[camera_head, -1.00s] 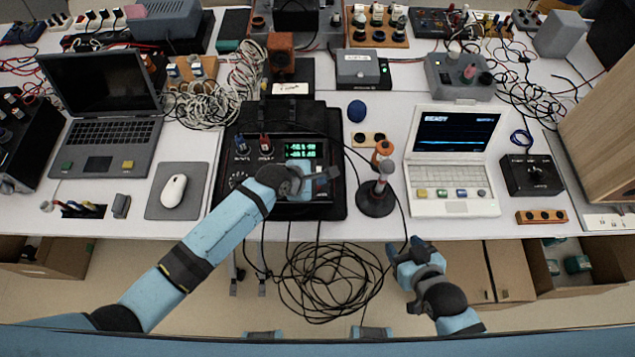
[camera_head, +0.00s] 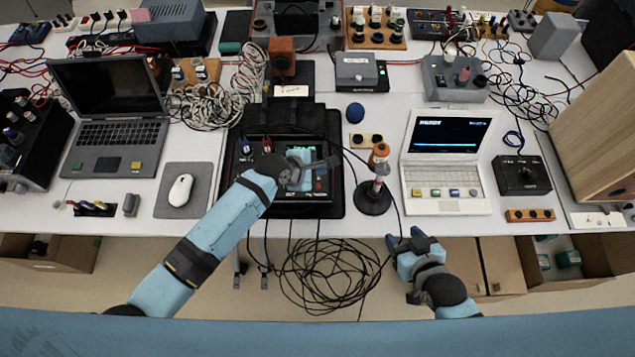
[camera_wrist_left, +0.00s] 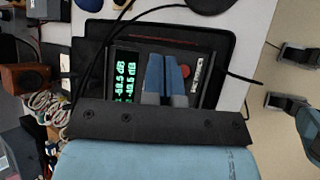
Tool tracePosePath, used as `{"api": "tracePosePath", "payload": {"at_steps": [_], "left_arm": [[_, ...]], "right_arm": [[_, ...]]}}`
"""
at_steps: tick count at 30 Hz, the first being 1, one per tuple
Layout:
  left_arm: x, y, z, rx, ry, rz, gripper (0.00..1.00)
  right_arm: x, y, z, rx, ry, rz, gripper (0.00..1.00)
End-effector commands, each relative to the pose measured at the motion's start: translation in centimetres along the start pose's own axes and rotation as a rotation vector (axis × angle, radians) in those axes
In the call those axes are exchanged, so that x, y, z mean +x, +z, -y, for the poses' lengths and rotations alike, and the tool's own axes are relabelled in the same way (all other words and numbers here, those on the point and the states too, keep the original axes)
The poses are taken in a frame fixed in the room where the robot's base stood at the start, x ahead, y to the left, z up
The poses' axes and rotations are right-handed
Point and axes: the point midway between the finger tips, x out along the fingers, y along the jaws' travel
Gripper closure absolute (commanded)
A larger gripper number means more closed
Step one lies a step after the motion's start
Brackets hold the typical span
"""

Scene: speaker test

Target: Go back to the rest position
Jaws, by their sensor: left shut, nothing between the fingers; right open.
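My left gripper (camera_head: 328,162) is shut and empty over the black instrument with the green display. Its arm reaches up from the lower left in the head view and partly hides the instrument (camera_head: 283,205). In the left wrist view the closed fingers (camera_wrist_left: 166,80) are in front of the instrument panel (camera_wrist_left: 140,52), beside its green digits and a red knob. I cannot tell whether they touch it. My right gripper (camera_head: 396,243) is open and empty, in front of the table's front edge and below the white laptop.
The white table (camera_head: 130,222) is crowded. A dark laptop (camera_head: 118,145) and mouse (camera_head: 180,189) are left, a soldering stand (camera_head: 374,195) and white laptop (camera_head: 447,170) right of the instrument. Coiled black cables (camera_head: 330,275) hang below the front edge. Floor boxes (camera_head: 50,250) stand left.

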Motion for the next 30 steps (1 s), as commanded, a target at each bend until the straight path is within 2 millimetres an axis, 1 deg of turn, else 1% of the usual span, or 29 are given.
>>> {"api": "tracePosePath", "payload": {"at_steps": [13, 17, 20, 23, 24, 26, 29, 30], "left_arm": [[0.0, -0.1, 0.1, 0.002, 0.0, 0.0, 1.0], [-0.4, -0.4, 1.1, 0.068, 0.019, -0.006, 1.0], [-1.6, -1.3, 2.8, 0.222, 0.065, -0.028, 1.0], [-3.6, -2.8, 5.2, 0.453, 0.122, -0.087, 1.0], [-4.6, -3.6, 6.2, 0.558, 0.14, -0.122, 1.0], [-6.2, -4.6, 7.6, 0.717, 0.161, -0.18, 1.0], [-9.3, -6.5, 10.1, 0.99, 0.165, -0.296, 1.0], [-10.7, -7.3, 11.0, 1.099, 0.157, -0.346, 1.0]], "right_arm": [[0.1, 0.5, 0.0, 0.0, 0.0, 0.008, 0.46], [0.1, 0.5, 0.0, 0.0, 0.0, 0.008, 0.46], [0.1, 0.4, -0.1, 0.0, 0.002, 0.006, 0.46], [0.1, 0.4, -0.4, 0.002, 0.009, 0.001, 0.46], [0.2, 0.4, -0.5, 0.004, 0.013, 0.0, 0.46], [0.2, 0.6, -0.7, 0.007, 0.018, 0.001, 0.46], [0.3, 0.9, -0.8, 0.012, 0.023, 0.005, 0.46], [0.3, 1.0, -0.8, 0.014, 0.025, 0.007, 0.46]]}}
